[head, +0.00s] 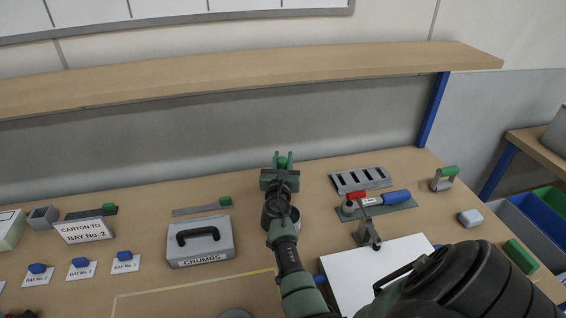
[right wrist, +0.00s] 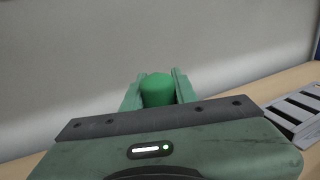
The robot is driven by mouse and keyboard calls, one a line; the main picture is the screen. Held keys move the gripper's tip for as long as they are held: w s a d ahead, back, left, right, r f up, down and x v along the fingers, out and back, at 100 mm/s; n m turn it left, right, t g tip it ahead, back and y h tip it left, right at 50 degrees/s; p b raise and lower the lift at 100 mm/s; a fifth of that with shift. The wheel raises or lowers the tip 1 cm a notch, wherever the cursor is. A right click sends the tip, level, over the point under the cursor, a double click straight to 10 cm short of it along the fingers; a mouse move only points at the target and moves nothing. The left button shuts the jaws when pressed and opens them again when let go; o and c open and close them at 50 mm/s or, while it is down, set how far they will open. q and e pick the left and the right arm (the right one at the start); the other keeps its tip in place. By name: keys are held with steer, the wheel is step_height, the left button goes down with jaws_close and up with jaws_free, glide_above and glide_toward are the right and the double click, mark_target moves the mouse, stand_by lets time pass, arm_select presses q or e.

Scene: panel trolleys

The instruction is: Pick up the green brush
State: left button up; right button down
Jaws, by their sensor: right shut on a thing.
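My right gripper (head: 283,160) is above the bench toward its back. Its fingers are shut on a rounded green piece, the green brush (right wrist: 157,90), which shows between the two fingers in the right wrist view. Only the green end of the brush shows; the rest is hidden by the gripper body. In the head view the gripper and wrist cover most of it. My left gripper is not in view.
A grey CRUMBS box (head: 200,247) and a green-handled flat tool (head: 203,207) lie left of my right arm. A slotted grey rack (head: 361,180) and a blue-handled tool (head: 397,197) lie right. A wooden shelf (head: 240,78) spans above the bench.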

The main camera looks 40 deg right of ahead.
step_height(320, 180, up, 19)
steer(key=p, duration=0.9)
steer(key=shift+r, duration=0.2)
